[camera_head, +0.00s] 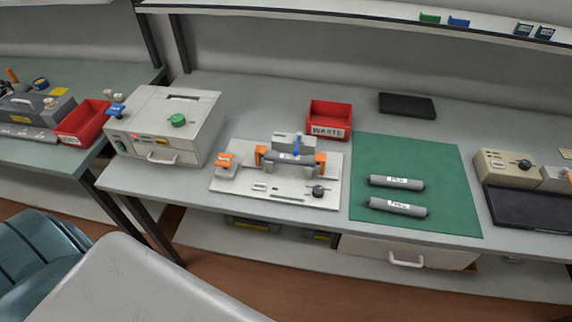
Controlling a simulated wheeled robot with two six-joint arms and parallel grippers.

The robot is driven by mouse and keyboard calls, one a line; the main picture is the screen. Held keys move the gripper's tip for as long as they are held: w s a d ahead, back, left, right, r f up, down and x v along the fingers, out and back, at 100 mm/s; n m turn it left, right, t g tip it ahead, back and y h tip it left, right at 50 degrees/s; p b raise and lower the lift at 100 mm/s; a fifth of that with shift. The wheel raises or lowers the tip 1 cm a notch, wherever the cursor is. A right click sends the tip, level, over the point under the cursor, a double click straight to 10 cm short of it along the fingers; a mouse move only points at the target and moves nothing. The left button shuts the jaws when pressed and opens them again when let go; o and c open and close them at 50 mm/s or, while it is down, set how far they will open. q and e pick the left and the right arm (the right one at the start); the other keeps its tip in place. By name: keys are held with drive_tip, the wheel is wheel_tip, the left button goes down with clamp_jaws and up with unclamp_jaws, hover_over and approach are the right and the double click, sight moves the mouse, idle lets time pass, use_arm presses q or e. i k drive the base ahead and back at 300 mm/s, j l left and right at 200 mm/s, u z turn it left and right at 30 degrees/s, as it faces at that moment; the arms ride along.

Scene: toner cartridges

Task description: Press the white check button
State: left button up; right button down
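A white fixture plate (234,187) lies on the bench near the middle. Neither of my grippers is in view.
A green mat (385,150) holds two grey labelled cylinders (396,182) (398,207). A red WASTE bin (329,112) and a black flat pad (407,105) stand behind. Another beige device (508,168) and black tray stand right. A blue chair (45,245) is lower left.

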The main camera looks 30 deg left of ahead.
sight(256, 187)
drive_tip(key=u, duration=1.05)
